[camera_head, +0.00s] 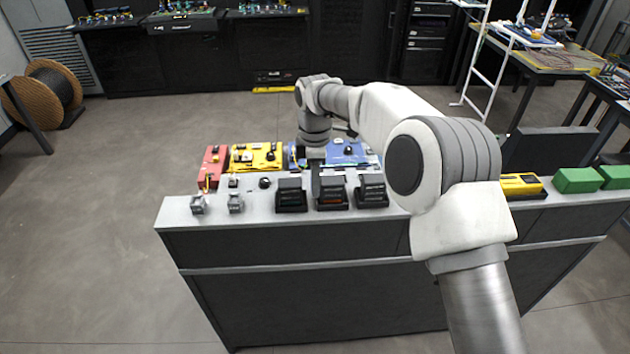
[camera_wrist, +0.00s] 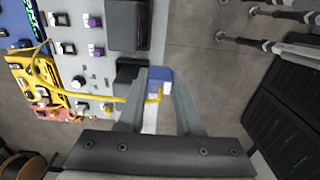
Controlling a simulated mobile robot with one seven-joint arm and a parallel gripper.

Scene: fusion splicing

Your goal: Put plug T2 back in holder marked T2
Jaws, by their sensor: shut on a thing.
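My gripper (camera_wrist: 160,82) is shut on a plug with a blue and white body (camera_wrist: 159,78) in the wrist view. A yellow cable (camera_wrist: 105,98) loops from the plug to the yellow unit on the left. In the head view my gripper (camera_head: 315,182) is over the bench behind the black boxes, and the plug cannot be made out. Small holders with grey and purple tops show in the wrist view, one of them near the top (camera_wrist: 93,21). No T2 mark is legible, so I cannot tell which holder is T2.
The bench (camera_head: 180,212) carries red (camera_head: 211,168), yellow (camera_head: 256,157) and blue (camera_head: 348,153) units. Green boxes (camera_head: 577,180) stand at right.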

